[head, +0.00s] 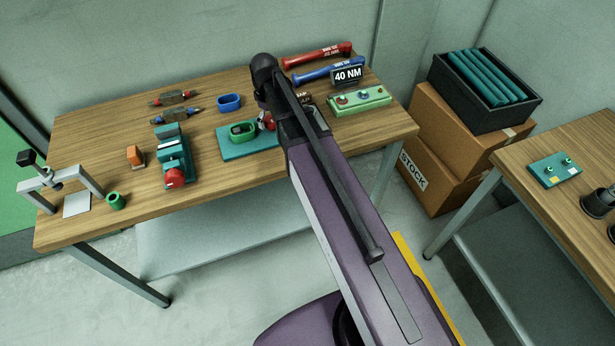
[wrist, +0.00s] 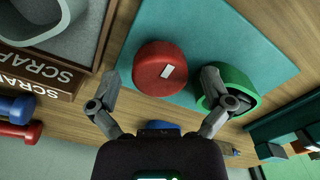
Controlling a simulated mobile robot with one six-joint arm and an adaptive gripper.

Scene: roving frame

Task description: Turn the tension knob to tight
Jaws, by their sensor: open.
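A round red knob (wrist: 160,68) with a white mark on its top stands on a teal plate (wrist: 175,22) in the wrist view. I take it to be the tension knob; no label for tight is readable. In the head view only part of the red knob (head: 268,121) shows beside my arm, on the teal plate (head: 235,147). My gripper (wrist: 160,78) is open, with one finger on each side of the knob in the wrist view. I cannot tell whether either finger touches it. My arm hides the gripper in the head view.
A green ring-shaped part (wrist: 247,82) stands right of the knob, overlapped by my right finger in the wrist view. A scrap bin (wrist: 88,50) lies close on the left.

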